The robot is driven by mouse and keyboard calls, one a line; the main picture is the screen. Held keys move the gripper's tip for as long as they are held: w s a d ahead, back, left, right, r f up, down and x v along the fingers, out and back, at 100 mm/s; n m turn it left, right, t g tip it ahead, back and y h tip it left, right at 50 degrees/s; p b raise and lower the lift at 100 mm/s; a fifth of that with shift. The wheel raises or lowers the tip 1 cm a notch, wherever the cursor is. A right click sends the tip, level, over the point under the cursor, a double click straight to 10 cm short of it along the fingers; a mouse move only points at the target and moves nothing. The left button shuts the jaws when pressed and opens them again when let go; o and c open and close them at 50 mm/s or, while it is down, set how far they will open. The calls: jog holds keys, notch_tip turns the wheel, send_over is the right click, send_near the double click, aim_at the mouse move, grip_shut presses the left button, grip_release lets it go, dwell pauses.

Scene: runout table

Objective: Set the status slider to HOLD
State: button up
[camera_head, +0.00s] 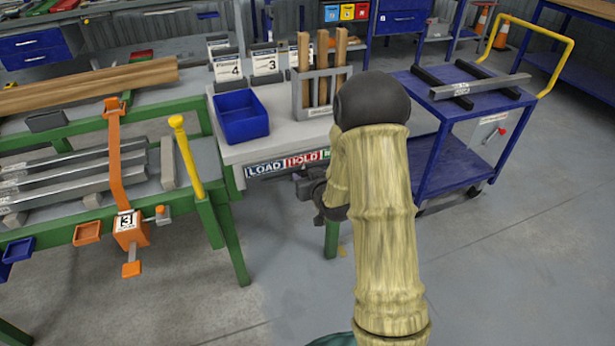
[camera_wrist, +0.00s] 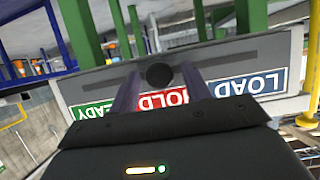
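The status slider panel (camera_wrist: 235,68) shows upside down in the wrist view, with a dark slot and a blue LOAD label, a red HOLD label and a green label that reads READY. The black round slider knob (camera_wrist: 158,76) sits mid-slot, in line with the HOLD label. My gripper (camera_wrist: 159,71) is open, with one finger on each side of the knob and a visible gap to each. In the head view, the LOAD (camera_head: 264,169) and HOLD (camera_head: 300,160) labels show on the table's front edge. My gripper and arm hide the knob and most of the third label there.
The table above the panel holds a blue bin (camera_head: 241,117) and a grey rack (camera_head: 318,92) of wooden pieces. A green-framed table with metal bars (camera_head: 75,182) stands left, a blue cart (camera_head: 460,98) right. The floor in front is clear.

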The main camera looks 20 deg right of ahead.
jog(key=b+v, duration=0.3)
jog(key=v, duration=0.5)
jog(key=shift+s, duration=0.4)
jog(key=shift+r+b, duration=0.15)
jog(key=shift+b, duration=0.25)
jog(key=b, duration=0.2)
jog(key=shift+s+r+b, duration=0.15)
jog(key=shift+s+b, duration=0.2)
jog(key=shift+s+b, duration=0.1)
jog(key=shift+b, duration=0.4)
jog(key=s+b, duration=0.1)
jog(key=b, duration=0.3)
jog(key=shift+s+r, duration=0.15)
jog(key=shift+r, duration=0.05)
